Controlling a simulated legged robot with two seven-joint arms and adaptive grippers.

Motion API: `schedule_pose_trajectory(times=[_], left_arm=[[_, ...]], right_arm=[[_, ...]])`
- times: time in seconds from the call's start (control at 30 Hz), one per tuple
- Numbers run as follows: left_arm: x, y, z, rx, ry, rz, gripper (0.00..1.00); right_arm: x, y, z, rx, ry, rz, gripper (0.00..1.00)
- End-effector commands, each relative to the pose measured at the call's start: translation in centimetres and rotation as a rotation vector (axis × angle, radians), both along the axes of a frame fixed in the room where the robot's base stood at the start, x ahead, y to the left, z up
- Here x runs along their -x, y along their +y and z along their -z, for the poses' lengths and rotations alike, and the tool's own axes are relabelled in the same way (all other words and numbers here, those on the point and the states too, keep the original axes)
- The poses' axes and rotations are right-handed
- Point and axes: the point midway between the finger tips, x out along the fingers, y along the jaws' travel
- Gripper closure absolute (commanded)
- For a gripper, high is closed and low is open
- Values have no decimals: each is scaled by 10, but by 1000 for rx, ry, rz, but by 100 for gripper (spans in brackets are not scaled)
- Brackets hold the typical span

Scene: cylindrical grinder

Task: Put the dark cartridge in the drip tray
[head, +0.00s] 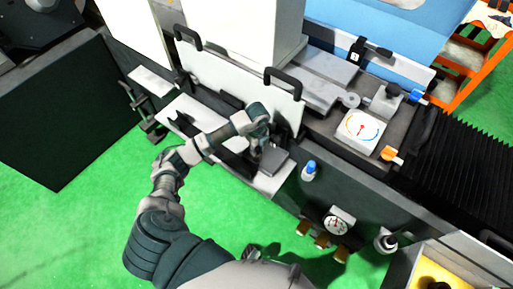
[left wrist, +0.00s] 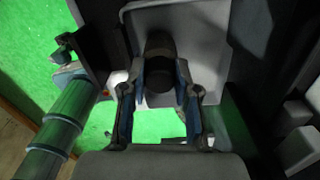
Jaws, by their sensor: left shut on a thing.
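My left gripper (head: 262,148) reaches over the ledge at the front of the grinder. In the left wrist view its two fingers (left wrist: 160,88) are shut on the dark cartridge (left wrist: 160,70), a short black cylinder. The cartridge is over a grey, flat, shallow piece that looks like the drip tray (left wrist: 205,40); I cannot tell whether they touch. In the head view the tray (head: 279,164) shows beside the gripper, on the right end of the ledge. The cartridge is mostly hidden by the gripper there. My right gripper is not in view.
A white panel with black handles (head: 270,80) stands just behind the gripper. Green floor (head: 100,220) is open at the left.

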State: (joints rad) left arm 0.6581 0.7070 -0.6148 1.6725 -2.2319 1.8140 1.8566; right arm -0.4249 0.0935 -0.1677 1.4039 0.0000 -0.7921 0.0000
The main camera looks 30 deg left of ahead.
Motion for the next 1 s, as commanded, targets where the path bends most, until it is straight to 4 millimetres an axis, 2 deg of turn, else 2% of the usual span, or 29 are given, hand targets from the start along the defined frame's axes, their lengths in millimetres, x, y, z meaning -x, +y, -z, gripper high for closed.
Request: schedule_pose_trajectory(times=[0.07,0.1,0.2,0.57,0.67,1.0], left_arm=[[0,3,4,2,1,-1,100],[1,3,4,2,1,-1,65],[0,5,4,3,2,-1,45],[0,2,-3,1,-2,-1,45],[-1,0,-18,-1,-3,-1,45],[-2,3,-91,2,-4,-1,45]], right_arm=[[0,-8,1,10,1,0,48],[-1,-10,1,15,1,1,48],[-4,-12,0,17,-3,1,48],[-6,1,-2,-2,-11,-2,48],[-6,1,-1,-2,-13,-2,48],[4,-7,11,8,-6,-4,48]])
